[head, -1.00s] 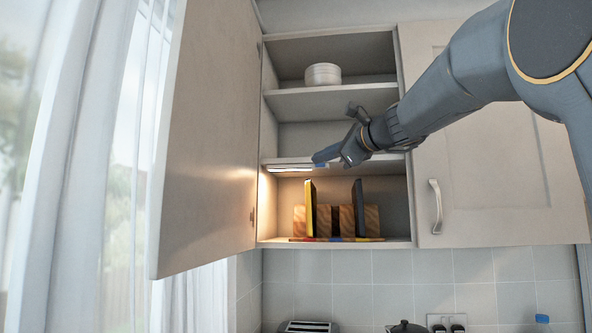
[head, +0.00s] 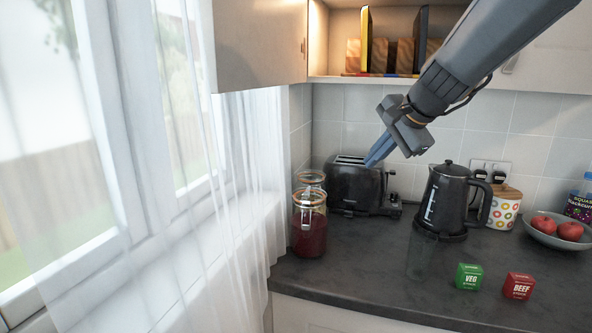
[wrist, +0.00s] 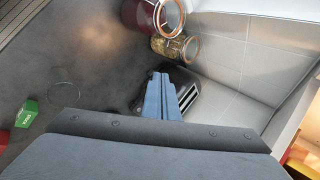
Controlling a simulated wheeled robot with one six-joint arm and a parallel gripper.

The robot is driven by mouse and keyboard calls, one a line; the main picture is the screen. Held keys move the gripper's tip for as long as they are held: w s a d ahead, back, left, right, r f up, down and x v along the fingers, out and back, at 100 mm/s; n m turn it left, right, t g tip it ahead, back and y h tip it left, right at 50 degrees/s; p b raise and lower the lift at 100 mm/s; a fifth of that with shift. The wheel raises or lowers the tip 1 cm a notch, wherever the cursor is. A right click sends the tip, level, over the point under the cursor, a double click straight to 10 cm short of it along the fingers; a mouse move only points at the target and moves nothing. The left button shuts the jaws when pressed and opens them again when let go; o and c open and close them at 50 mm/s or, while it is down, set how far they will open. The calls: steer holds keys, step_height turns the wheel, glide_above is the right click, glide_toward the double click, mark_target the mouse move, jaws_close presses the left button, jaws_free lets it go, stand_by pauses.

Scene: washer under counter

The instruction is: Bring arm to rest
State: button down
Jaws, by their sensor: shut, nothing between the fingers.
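My gripper (head: 374,158) is in the upper middle of the head view, reaching in from the upper right. Its blue fingers are together and empty, pointing down and to the left. They overlap the black toaster (head: 352,183) in the picture, and I cannot tell how far apart they are in depth. In the wrist view my gripper (wrist: 161,78) points toward the toaster (wrist: 190,92), which is partly hidden behind the fingers.
A black kettle (head: 449,197), glass jars (head: 309,226), a clear glass (head: 422,254), green VEG box (head: 469,276), red BEEF box (head: 518,285) and fruit bowl (head: 549,230) stand on the dark counter (head: 370,290). An open cupboard door (head: 262,45) hangs above at left.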

steer(key=s+d+f+n+g+h, duration=0.1)
steer(key=s+f+n+g+h, duration=0.2)
steer(key=s+f+n, duration=0.9)
steer(key=s+f+g, duration=0.3)
steer(key=s+f, duration=1.1)
steer(key=shift+n+h, duration=0.3)
steer(key=shift+n, duration=0.1)
